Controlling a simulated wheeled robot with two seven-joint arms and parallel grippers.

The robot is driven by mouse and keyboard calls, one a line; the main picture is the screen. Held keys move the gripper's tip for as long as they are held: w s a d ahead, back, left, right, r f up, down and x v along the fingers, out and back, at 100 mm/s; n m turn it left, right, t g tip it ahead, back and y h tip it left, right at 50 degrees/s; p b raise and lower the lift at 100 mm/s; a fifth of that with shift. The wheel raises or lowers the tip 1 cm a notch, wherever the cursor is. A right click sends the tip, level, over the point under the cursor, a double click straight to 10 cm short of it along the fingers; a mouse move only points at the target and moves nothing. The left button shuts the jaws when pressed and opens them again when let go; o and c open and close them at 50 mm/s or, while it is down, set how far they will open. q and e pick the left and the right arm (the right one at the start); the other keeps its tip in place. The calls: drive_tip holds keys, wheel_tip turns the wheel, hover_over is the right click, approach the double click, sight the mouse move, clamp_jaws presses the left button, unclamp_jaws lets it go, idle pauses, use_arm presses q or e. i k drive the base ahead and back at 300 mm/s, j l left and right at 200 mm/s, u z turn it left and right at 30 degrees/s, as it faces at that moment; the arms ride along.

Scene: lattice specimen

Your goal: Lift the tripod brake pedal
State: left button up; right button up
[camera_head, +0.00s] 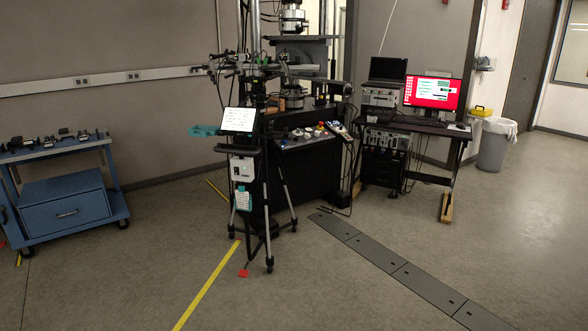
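A tripod (283,185) stands on the floor left of centre, its legs spread in front of a black cabinet. It carries a small lit screen (238,120) and a white box (242,169). A small red pedal (243,273) sits low at the foot of the tripod, close to the floor, beside a yellow floor line. It is too small to tell its exact tilt. Neither of my grippers is in view.
A blue cart (65,205) stands at the left. A testing machine and black cabinet (305,170) stand behind the tripod. A desk (430,127) with a red monitor (432,93) is at the right. The floor in front is clear, crossed by yellow tape (207,287) and dark floor plates (385,258).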

sight(244, 273)
drive_tip(key=i, duration=3.05)
drive_tip(key=u, duration=0.25)
